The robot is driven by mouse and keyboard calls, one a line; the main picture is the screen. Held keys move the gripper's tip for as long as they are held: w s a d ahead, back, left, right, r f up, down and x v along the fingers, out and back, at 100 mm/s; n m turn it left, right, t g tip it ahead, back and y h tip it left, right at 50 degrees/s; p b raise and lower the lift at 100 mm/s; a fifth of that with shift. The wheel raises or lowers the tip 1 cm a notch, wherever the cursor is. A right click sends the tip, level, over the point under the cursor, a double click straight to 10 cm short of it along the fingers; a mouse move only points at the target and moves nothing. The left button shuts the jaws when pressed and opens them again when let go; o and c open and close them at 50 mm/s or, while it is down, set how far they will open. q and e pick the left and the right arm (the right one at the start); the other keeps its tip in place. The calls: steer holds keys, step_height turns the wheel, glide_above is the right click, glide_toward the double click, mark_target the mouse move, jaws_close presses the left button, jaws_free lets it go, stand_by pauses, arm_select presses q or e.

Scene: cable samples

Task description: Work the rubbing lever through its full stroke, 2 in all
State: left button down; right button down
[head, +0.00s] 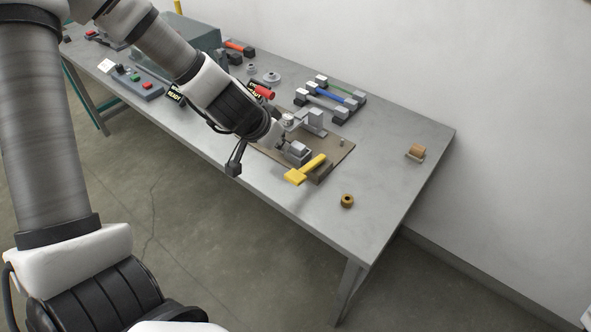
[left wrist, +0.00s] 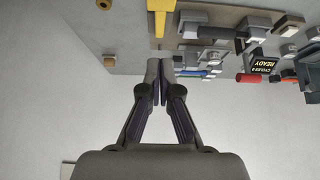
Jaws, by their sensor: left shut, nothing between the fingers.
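The yellow-handled lever (head: 305,170) sits at the near side of a grey metal fixture (head: 316,122) on a brown base plate (head: 335,153). The yellow handle shows at the top middle of the left wrist view (left wrist: 160,20). My left arm comes in over the fixture in the head view and covers part of it; the fingers there are mostly hidden. In the left wrist view my left gripper (left wrist: 165,75) is shut and empty, its fingertips apart from the yellow handle. A black display (left wrist: 270,65) reads "CYCLES 0 READY". My right gripper is not in view.
Several cable samples with grey end blocks (head: 340,97) lie behind the fixture. A brass ring (head: 347,201) lies near the front edge, and a small brown block (head: 416,152) stands at the right. A button box (head: 135,82) stands at the left. The table's right end is mostly clear.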

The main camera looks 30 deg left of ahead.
arm_select(q)
steer(key=shift+w+d, duration=0.1)
steer(key=shift+d, duration=0.05)
steer(key=b, duration=0.8)
glide_above(299, 173)
steer(key=s, duration=0.1)
step_height(299, 173, down, 10)
steer(key=shift+s+r, duration=0.1)
steer(key=shift+s+f+b, duration=0.2)
steer(key=shift+f+b, duration=0.1)
steer(key=shift+f, duration=0.25)
steer(key=shift+s+f+b, duration=0.2)
steer(key=shift+f+b, duration=0.1)
steer(key=shift+f, duration=0.2)
steer(key=shift+s+f, duration=0.1)
steer(key=shift+f, duration=0.1)
